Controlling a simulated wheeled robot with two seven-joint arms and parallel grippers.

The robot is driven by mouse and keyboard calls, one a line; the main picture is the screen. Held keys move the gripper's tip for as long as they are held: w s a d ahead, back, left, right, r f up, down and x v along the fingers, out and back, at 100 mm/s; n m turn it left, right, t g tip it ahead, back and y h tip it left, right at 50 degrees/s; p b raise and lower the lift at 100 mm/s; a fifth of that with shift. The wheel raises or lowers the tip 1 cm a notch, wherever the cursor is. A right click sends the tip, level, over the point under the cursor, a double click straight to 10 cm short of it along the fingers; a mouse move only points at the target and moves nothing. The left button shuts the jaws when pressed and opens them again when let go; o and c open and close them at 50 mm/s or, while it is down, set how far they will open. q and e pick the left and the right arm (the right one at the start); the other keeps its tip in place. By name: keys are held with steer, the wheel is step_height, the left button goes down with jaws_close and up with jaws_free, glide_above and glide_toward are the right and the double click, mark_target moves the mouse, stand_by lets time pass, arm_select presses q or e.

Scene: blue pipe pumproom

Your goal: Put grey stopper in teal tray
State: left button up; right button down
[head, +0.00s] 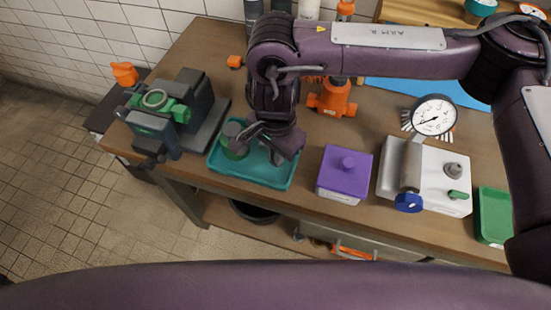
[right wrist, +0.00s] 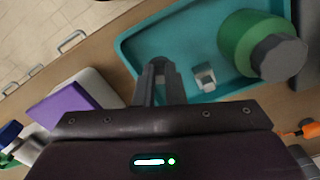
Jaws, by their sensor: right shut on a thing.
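The teal tray (head: 262,181) lies on the bench at the left; it also shows in the right wrist view (right wrist: 132,50). My right gripper (head: 277,157) points down over the tray's right part. In the right wrist view its fingers (right wrist: 160,80) are close together, shut on a small grey piece, which I take for the grey stopper (right wrist: 158,68). The fingers hide most of it, and I cannot tell whether it touches the tray floor. A small light grey block (right wrist: 204,77) is in the tray beside the fingers. My left gripper is out of view.
A green jar with a grey lid (head: 236,140) stands in the tray's left part. A green and dark machine (head: 165,112) is left of the tray. A purple-topped box (head: 344,175) and a white gauge unit (head: 430,175) stand to the right.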

step_height(320, 180, down, 4)
steer(key=shift+r+p, duration=0.2)
steer(key=shift+p, duration=0.1)
steer(key=shift+f, duration=0.2)
steer(key=shift+f+b, duration=0.2)
steer(key=shift+b, duration=0.15)
steer(key=c, duration=1.5)
jaws_free()
steer(key=shift+r, duration=0.1)
steer(key=shift+r+p, duration=0.15)
steer(key=shift+p, duration=0.15)
step_height(320, 180, up, 12)
steer(key=shift+b, duration=0.9)
